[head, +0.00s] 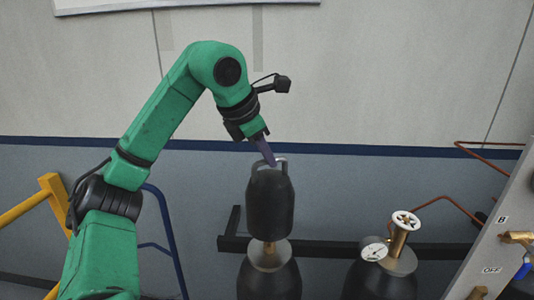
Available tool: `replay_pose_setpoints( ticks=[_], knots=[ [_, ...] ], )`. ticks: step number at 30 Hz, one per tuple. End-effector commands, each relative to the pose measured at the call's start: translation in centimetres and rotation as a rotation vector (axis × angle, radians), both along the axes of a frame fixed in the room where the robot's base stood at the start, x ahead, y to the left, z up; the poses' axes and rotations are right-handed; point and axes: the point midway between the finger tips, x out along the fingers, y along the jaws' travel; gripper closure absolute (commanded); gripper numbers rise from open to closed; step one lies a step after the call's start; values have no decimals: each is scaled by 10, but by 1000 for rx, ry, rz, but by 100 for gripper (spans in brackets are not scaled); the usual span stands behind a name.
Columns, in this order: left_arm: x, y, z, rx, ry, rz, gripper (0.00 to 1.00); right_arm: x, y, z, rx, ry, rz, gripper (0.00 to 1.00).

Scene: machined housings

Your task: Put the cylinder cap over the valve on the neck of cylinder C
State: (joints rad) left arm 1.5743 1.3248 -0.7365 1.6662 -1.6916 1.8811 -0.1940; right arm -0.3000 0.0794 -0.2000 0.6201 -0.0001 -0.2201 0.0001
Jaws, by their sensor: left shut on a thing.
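My left gripper (265,148) is shut on the cylinder cap (269,207), at the handle on its top. The cap is black, roughly upright, and hangs in line above a dark cylinder (268,281). A short piece of brass neck (269,248) shows between the cap's lower edge and the cylinder's pale shoulder. The valve on this neck is not visible; the cap hides that area. I cannot tell whether the cap touches anything below. No letter shows on this cylinder. My right gripper is not in view.
A second dark cylinder (381,284) to the right has a brass valve with a white handwheel (406,220) and a gauge (374,250). A dark rail (330,247) runs behind the cylinders. A grey panel (500,240) stands far right, a yellow railing (28,205) far left.

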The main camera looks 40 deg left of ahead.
Motion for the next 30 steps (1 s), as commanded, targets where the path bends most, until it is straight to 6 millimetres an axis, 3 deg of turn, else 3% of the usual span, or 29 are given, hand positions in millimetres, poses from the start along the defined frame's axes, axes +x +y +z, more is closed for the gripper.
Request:
replay_pose_setpoints(
  ticks=[30],
  knots=[
    [0,0,-24,0,-3,0,100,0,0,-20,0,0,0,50]
  ],
)
